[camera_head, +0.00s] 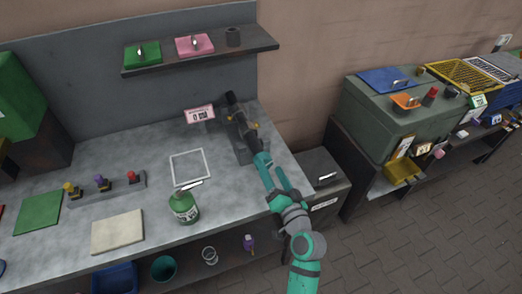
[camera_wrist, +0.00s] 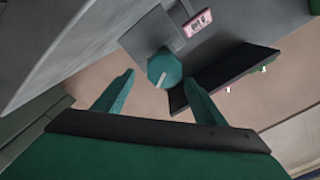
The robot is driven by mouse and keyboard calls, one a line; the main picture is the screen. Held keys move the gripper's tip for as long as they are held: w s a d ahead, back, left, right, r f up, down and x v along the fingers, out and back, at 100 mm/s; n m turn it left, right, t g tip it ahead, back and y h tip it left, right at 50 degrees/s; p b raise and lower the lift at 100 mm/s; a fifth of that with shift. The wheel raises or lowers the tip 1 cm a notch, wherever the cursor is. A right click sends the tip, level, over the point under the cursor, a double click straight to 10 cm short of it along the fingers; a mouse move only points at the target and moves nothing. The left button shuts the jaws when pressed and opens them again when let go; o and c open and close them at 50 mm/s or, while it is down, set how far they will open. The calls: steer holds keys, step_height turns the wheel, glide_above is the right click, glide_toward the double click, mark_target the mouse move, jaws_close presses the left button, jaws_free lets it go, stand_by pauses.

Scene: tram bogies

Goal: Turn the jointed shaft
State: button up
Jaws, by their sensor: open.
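The jointed shaft (camera_head: 236,108) is a dark, slanting piece with brass-coloured parts, mounted on a dark grey block (camera_head: 243,149) at the bench's right end. In the wrist view, a teal, many-sided end piece (camera_wrist: 163,68) with a pale line faces the camera, in front of a grey plate; I cannot tell for certain that it belongs to the shaft. My gripper (camera_head: 262,160) reaches in at the near end of the block. In the wrist view, its two teal fingers (camera_wrist: 160,79) are open on either side of the end piece, with visible gaps. Contact is not visible.
A pink label (camera_head: 200,114) stands left of the shaft. A wall shelf (camera_head: 205,54) hangs behind. A grey cabinet (camera_head: 323,180) stands to the right.

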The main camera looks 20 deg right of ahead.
mark_target(260, 154)
steer(key=w, duration=0.2)
steer(key=w+a, duration=0.1)
steer(key=w, duration=0.4)
steer(key=shift+w+a, duration=0.1)
steer(key=shift+a, duration=0.15)
steer(key=shift+w+d, duration=0.3)
steer(key=shift+w, duration=0.35)
steer(key=shift+w+a, duration=0.1)
steer(key=c, duration=1)
steer(key=shift+f, duration=0.15)
steer(key=shift+c, duration=0.3)
